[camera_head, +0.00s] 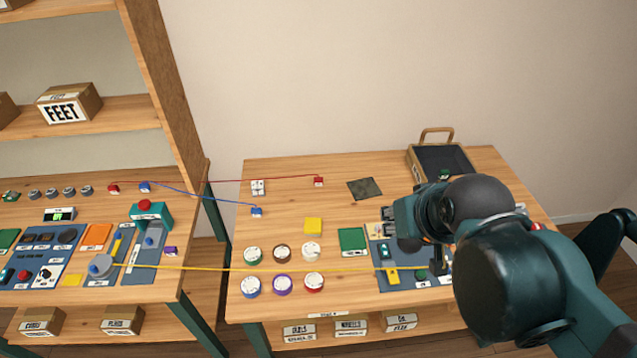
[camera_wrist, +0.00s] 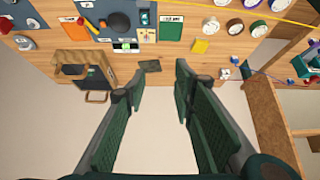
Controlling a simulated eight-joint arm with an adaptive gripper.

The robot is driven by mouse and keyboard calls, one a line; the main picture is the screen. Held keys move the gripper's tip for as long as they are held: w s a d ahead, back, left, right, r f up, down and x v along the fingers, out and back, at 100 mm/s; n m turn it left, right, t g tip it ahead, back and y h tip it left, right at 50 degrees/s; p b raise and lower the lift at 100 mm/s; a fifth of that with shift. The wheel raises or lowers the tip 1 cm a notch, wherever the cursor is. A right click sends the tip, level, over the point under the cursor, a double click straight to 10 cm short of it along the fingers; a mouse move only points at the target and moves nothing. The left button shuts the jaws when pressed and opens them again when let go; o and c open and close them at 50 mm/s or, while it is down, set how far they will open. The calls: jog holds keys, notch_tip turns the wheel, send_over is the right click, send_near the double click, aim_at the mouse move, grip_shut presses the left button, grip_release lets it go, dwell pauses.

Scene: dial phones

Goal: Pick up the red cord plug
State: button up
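A small red cord plug (camera_head: 318,181) lies on the right table in the head view, near its back edge. A thin red cord runs left from it to another red plug (camera_head: 113,188) on the left bench. My gripper (camera_head: 400,222) is to the right of and nearer than the table's red plug, above the blue-grey panel. In the wrist view, my gripper (camera_wrist: 160,72) is open, with two dark green fingers spread apart and nothing between them. I cannot make out the table's red plug in the wrist view.
Blue plugs (camera_head: 256,211) (camera_head: 145,187) and a long yellow cord (camera_head: 220,268) span the two benches. A white socket block (camera_head: 258,187), a dark mat (camera_head: 365,188), a green card (camera_head: 352,241) and several round dials (camera_head: 310,251) sit on the table. An open case (camera_head: 442,160) stands back right.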

jog(key=shift+o, duration=0.5)
jog(key=shift+w+r, duration=0.1)
jog(key=n+g, duration=0.7)
jog(key=n, duration=1)
send_over(319, 179)
notch_tip(319, 179, down, 24)
jog(key=shift+r, duration=0.2)
jog(key=shift+w+a+f, duration=0.15)
jog(key=shift+f, duration=0.25)
jog(key=shift+f, duration=1.25)
